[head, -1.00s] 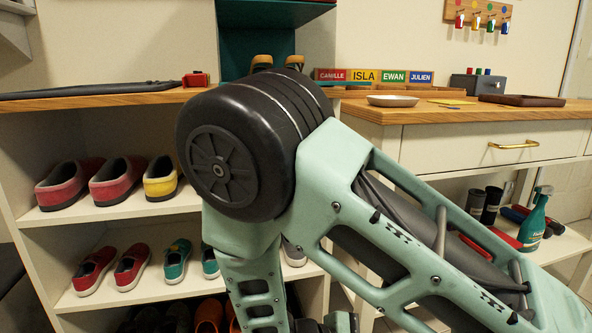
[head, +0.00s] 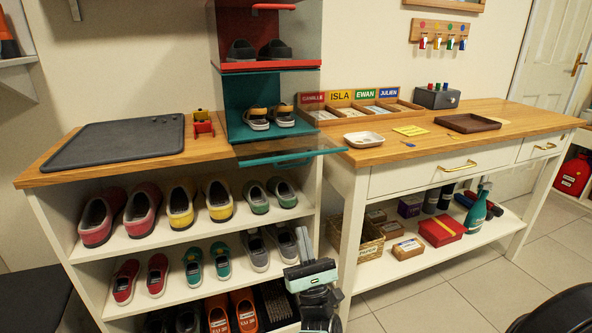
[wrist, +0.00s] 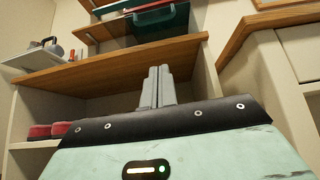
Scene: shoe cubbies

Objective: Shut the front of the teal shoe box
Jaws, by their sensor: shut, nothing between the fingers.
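The teal shoe box (head: 232,115) stands on the wooden cabinet top under a red shoe box (head: 270,65). Its front flap (head: 290,156), a see-through panel with a teal edge, is folded down and juts out past the counter edge. A pair of dark shoes with yellow (head: 257,118) sits inside. My gripper (head: 304,238) is below the flap, in front of the cubby shelves, pointing up, apart from the box. In the wrist view the gripper fingers (wrist: 158,75) are together and empty, and the teal flap (wrist: 158,18) shows above, beyond the wooden top.
A grey mat (head: 120,143) and a small red toy (head: 203,123) lie left of the box. Name-labelled trays (head: 360,112) and a white dish (head: 364,139) are to the right. Cubbies below hold several shoes. The overhanging wooden edge (wrist: 110,65) lies above and beyond the fingers.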

